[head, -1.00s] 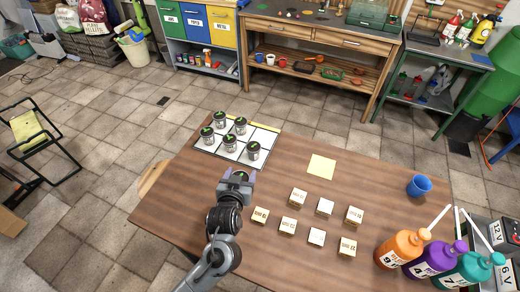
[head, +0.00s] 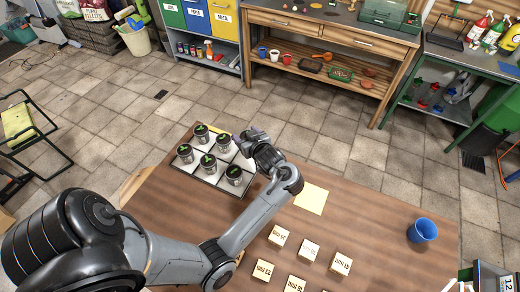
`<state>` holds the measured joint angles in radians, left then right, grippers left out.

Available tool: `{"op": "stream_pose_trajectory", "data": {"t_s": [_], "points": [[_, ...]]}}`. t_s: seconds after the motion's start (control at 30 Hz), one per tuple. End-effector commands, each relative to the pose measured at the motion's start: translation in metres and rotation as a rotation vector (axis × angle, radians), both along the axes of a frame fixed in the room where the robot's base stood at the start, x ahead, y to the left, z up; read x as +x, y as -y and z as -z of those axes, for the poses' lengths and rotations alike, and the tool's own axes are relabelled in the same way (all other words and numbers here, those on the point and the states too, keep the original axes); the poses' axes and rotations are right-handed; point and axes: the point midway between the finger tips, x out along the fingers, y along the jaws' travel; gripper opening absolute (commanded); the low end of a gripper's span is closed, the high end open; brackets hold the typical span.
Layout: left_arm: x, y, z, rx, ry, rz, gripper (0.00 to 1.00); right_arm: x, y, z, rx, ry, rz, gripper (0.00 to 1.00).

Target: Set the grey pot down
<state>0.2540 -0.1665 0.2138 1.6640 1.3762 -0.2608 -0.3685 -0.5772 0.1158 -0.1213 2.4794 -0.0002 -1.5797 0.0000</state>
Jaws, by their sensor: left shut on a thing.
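My left gripper (head: 250,138) reaches over the back right part of a white tray (head: 245,161) with square cells. The gripper is shut on the grey pot, which its own fingers and wrist mostly hide. I cannot tell whether the held pot touches the tray. Several grey pots with green tops stand upright on the tray, among them a back left one (head: 202,134), a front left one (head: 185,154) and a front right one (head: 234,175). My right gripper is not in view.
A yellow paper square (head: 311,198) lies right of the tray. Several labelled wooden blocks (head: 279,236) lie in front of it. A blue cup (head: 422,231) stands at the table's right. The wooden table (head: 370,220) is bare between the paper and the cup.

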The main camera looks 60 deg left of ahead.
Motion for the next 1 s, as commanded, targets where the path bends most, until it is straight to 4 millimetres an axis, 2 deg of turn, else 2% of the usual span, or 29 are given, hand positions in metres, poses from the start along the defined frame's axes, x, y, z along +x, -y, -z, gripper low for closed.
{"op": "stream_pose_trajectory", "data": {"t_s": [0.1, 0.37, 0.6, 1.0], "points": [[0.002, 0.0, 0.015, 0.002, -0.005, 0.002, 0.34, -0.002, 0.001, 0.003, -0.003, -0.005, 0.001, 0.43], [0.003, 0.0, 0.035, 0.001, -0.003, 0.005, 0.34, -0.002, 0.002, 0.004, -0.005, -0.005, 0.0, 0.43], [0.003, 0.0, 0.063, 0.001, -0.002, 0.005, 0.34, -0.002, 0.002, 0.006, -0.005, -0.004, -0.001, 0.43], [0.003, 0.0, 0.068, 0.001, 0.0, 0.004, 0.34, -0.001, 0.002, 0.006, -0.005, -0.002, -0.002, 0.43]]}}
